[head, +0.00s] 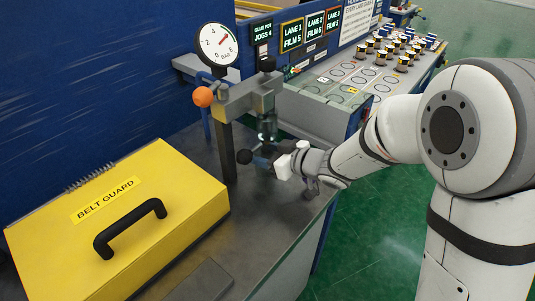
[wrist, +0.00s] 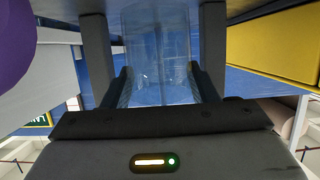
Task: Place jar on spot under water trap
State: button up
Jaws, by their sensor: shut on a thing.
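In the wrist view a clear, see-through jar (wrist: 160,55) stands between the two dark fingers of my gripper (wrist: 158,88), with a pad against each side. It looks empty. In the head view my gripper (head: 264,154) is at the bench, right under the grey water trap block (head: 252,96) on its post. Clear glass (head: 267,128) shows between block and gripper; I cannot tell how much of it is jar and how much is trap bowl. The spot under the trap is hidden behind my gripper.
A dial gauge (head: 217,44) and an orange ball knob (head: 203,97) sit by the trap, and a dark ball knob (head: 244,157) is close to my gripper. A yellow belt guard (head: 120,220) fills the bench's left. Several small jars (head: 402,64) stand on a back right table.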

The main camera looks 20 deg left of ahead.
jog(key=shift+w+a+f, duration=0.1)
jog(key=shift+w+f, duration=0.4)
jog(key=shift+w, duration=0.05)
jog(key=shift+s+f, duration=0.1)
jog(key=shift+f, duration=0.15)
jog(key=shift+f, duration=0.2)
jog(key=o, duration=1.1)
jog(key=shift+r, duration=0.2)
jog(key=shift+d+r, duration=0.1)
jog(key=shift+d, duration=0.15)
jog(key=v, duration=1.1)
jog(key=shift+s+d+p, duration=0.2)
jog(key=shift+d+p, duration=0.05)
jog(key=shift+p, duration=0.15)
